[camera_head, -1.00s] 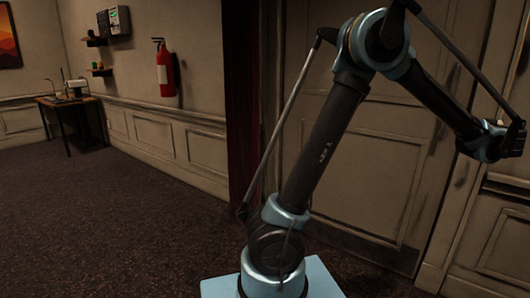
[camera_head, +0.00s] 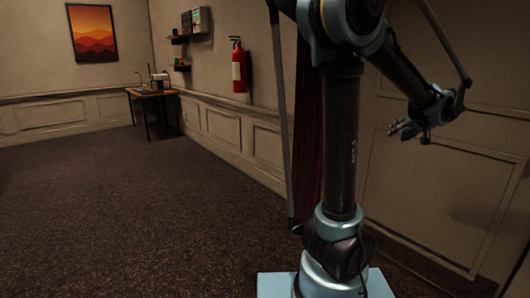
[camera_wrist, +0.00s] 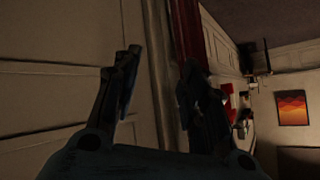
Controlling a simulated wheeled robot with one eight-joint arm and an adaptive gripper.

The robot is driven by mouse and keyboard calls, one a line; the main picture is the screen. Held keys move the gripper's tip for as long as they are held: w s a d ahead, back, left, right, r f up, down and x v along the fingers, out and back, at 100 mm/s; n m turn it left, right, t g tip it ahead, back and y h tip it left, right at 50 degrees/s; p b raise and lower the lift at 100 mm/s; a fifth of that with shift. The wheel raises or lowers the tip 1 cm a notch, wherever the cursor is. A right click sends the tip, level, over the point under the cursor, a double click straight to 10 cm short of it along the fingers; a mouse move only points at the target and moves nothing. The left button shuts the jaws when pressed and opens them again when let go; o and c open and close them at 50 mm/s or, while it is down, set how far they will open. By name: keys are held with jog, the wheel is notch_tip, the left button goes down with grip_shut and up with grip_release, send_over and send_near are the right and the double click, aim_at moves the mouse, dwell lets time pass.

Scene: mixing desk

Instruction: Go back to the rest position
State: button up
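My gripper (camera_head: 408,130) is at the right in the head view, at the end of my raised and bent arm, in front of the panelled door. In the wrist view my gripper (camera_wrist: 158,85) shows two dark fingers standing apart with a wide gap. Nothing is between them; the door and its dark red edge show behind. No object of the task is in view.
A small desk (camera_head: 150,92) with items on it stands far left. A red fire extinguisher (camera_head: 239,66) and dark shelves (camera_head: 184,40) are on the wall. A sunset picture (camera_head: 93,32) hangs further left. The dark carpet (camera_head: 130,215) is clear. The door (camera_head: 440,185) is close on the right.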

jog(key=s+a+f+n+g+y, duration=0.1)
jog(key=s+a+f+g, duration=0.15)
jog(key=a, duration=0.65)
jog(key=s+a+f+g, duration=0.1)
jog(key=s+a+f, duration=0.15)
jog(key=a, duration=0.65)
jog(key=s+a+f+n+g+y, duration=0.15)
jog(key=a+f, duration=0.25)
jog(key=a, duration=0.5)
jog(key=s+a+f+g+h, duration=0.1)
jog(key=s+a+f, duration=0.2)
jog(key=s+f, duration=0.1)
jog(key=s+a+f+n+g+h, duration=0.1)
jog(key=s+a+f, duration=0.2)
jog(key=s, duration=0.4)
jog(key=s+a+f+g+h, duration=0.1)
jog(key=s+a+f, duration=0.2)
jog(key=s+f, duration=0.2)
jog(key=shift+s+g, duration=0.3)
jog(key=shift+s, duration=0.45)
jog(key=shift+a, duration=0.1)
jog(key=shift+w+f, duration=0.25)
jog(key=shift+w, duration=0.15)
